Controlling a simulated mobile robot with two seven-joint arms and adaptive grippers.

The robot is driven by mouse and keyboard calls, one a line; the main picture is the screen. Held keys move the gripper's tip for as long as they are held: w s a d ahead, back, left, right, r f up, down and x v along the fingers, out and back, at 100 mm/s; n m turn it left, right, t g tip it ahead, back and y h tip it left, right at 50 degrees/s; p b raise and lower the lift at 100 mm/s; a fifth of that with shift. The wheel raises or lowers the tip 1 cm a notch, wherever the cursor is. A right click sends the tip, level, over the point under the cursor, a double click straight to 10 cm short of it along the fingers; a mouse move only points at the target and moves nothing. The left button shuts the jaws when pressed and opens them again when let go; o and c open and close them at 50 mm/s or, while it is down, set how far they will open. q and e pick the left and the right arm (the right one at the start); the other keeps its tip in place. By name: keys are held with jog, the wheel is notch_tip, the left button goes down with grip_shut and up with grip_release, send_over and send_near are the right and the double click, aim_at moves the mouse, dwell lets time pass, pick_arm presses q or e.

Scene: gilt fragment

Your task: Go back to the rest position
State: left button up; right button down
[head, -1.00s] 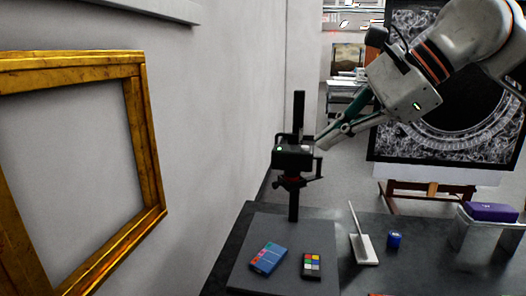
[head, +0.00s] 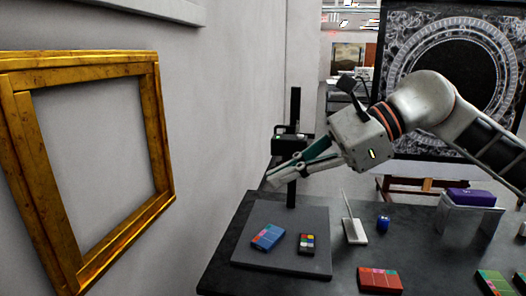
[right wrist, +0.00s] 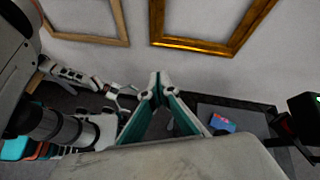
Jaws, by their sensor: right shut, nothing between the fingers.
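My right gripper (head: 274,177) is shut and empty in the head view. Its arm comes in from the right, and its fingers point left and slightly down. It is in front of a black stand with a device (head: 291,140) and above the grey mat (head: 285,213) on the dark table (head: 225,262). In the right wrist view its fingertips (right wrist: 158,82) meet. My left gripper is not seen in the head view. Grey and white arm parts show at the left of the right wrist view, but I cannot make out a left gripper there.
A gilt frame (head: 165,150) is at the wall on the left. The mat holds a blue box (head: 268,237) and a colour chart (head: 307,243). A dark round-patterned picture (head: 400,40) stands behind.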

jog(key=s+a+f+m+g+y, duration=0.2)
jog(key=s+a+f+m+y, duration=0.15)
jog(key=a+m+y, duration=0.3)
jog(key=w+d+f+m+t+h, duration=0.2)
jog(key=w+d+f+m+t, duration=0.15)
jog(key=f+m+t, duration=0.45)
jog(key=w+d+f+m+t+h, duration=0.25)
jog(key=d+f+m+t, duration=0.25)
jog(key=f+m, duration=0.65)
jog(key=w+d+f+m+t+h, duration=0.2)
jog(key=d+f+m+t+h, duration=0.3)
jog(key=m, duration=0.9)
jog(key=s+d+f+m+g+h, duration=0.2)
jog(key=s+f, duration=0.4)
jog(key=f, duration=0.4)
jog(key=s+d+f+m+g+h, duration=0.2)
jog(key=s+d+f+m, duration=0.2)
jog(key=f, duration=0.7)
jog(key=s+d+f+m+g+h, duration=0.1)
jog(key=s+d+f+m, duration=0.3)
jog(key=s+f, duration=0.6)
jog(key=shift+f+m+g+h, duration=0.25)
jog(key=shift+m+g+h, duration=0.25)
jog(key=shift+m, duration=0.5)
